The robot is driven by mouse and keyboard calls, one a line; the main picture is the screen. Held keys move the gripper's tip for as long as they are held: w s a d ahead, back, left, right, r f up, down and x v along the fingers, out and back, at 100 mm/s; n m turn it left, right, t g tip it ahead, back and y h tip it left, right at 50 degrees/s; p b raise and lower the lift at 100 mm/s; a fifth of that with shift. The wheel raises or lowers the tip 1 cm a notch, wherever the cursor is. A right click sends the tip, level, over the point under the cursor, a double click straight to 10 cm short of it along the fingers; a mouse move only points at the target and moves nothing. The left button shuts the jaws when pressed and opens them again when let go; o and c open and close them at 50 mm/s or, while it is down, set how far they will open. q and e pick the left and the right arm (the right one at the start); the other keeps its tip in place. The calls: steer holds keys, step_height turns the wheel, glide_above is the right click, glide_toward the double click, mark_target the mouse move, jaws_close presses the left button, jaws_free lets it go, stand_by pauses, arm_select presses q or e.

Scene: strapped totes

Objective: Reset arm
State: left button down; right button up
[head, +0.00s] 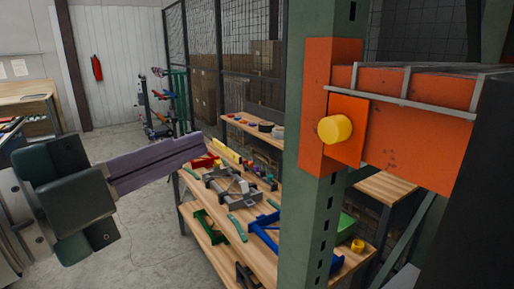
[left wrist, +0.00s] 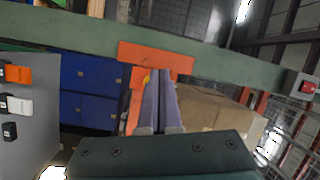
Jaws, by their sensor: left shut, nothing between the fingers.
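My left gripper (head: 200,147) comes in from the left in the head view. Its long purple-grey fingers are pressed together with nothing between them. In the left wrist view the same fingers (left wrist: 161,78) point up side by side toward an orange rack bracket. In the head view the fingertips appear in front of the workbench, left of the green rack post. My right gripper is not in view.
A green rack post (head: 308,215) with an orange beam (head: 408,125) and yellow knob (head: 335,129) stands close on the right. A wooden bench (head: 262,262) holds several tools and parts. Open concrete floor (head: 150,235) lies at left. Blue bins (left wrist: 90,75) show in the left wrist view.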

arm_select(q)
steer(key=s+a+f+n+g+y, duration=0.4)
steer(key=s+a+f+n+y, duration=0.15)
steer(key=f+n, duration=0.3)
steer(key=s+a+f+n+g+y, duration=0.45)
steer(key=s+f+n, duration=0.25)
steer(key=n, duration=0.2)
steer(key=s+f+n+g+p, duration=0.1)
steer(key=s+f+n+g, duration=0.15)
steer(key=s, duration=0.75)
step_height(320, 180, up, 14)
steer(key=w+p, duration=0.1)
steer(key=p, duration=1.2)
steer(key=shift+d+r+m, duration=0.25)
steer(key=shift+d+m, duration=0.05)
steer(key=shift+m, duration=0.1)
steer(key=shift+w, duration=0.1)
